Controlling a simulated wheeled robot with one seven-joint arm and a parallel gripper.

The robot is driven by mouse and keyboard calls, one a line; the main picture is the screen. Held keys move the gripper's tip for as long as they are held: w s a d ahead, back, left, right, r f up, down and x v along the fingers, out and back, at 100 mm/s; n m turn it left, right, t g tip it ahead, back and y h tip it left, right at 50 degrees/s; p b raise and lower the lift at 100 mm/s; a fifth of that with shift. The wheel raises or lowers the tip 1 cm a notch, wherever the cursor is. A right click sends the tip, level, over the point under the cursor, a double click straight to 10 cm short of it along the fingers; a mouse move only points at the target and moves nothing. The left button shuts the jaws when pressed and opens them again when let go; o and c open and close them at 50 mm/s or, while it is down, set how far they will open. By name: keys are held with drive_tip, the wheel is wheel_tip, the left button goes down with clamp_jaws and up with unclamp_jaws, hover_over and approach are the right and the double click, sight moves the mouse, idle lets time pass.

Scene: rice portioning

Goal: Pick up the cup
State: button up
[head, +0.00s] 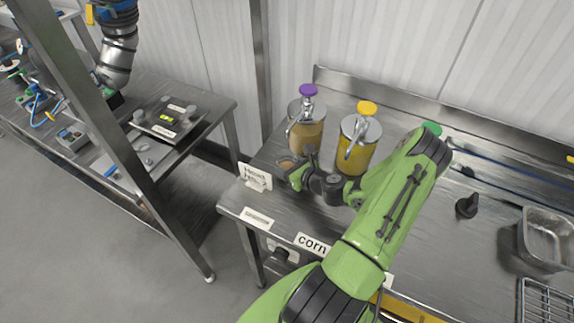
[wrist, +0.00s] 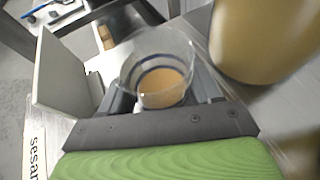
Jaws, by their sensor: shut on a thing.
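A clear cup (wrist: 160,62) with tan contents at its bottom stands between the fingers of my gripper (wrist: 163,100) in the wrist view. In the head view the cup (head: 287,162) shows small at the gripper's far left end, near the front-left corner of the steel table. My gripper (head: 297,176) is shut on the cup. The gripper's dark body hides part of the cup's lower side. I cannot tell whether the cup's base touches the table.
A dispenser with a purple knob (head: 308,117) stands close behind the cup, and one with a yellow knob (head: 358,142) is to its right. A white label sign (head: 256,179) stands just left of the cup. A metal pan (head: 546,236) is at the far right.

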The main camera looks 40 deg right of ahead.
sight(281, 154)
drive_tip(key=shift+c, duration=1.2)
drive_tip(key=shift+r+p, duration=0.35)
drive_tip(key=shift+r, duration=1.6)
drive_tip(key=s, duration=0.6)
drive_tip(key=s+b, duration=0.1)
drive_tip(key=s, duration=0.5)
drive_tip(key=s+a, duration=0.1)
drive_tip(key=s, duration=0.5)
drive_tip(key=shift+f, duration=0.15)
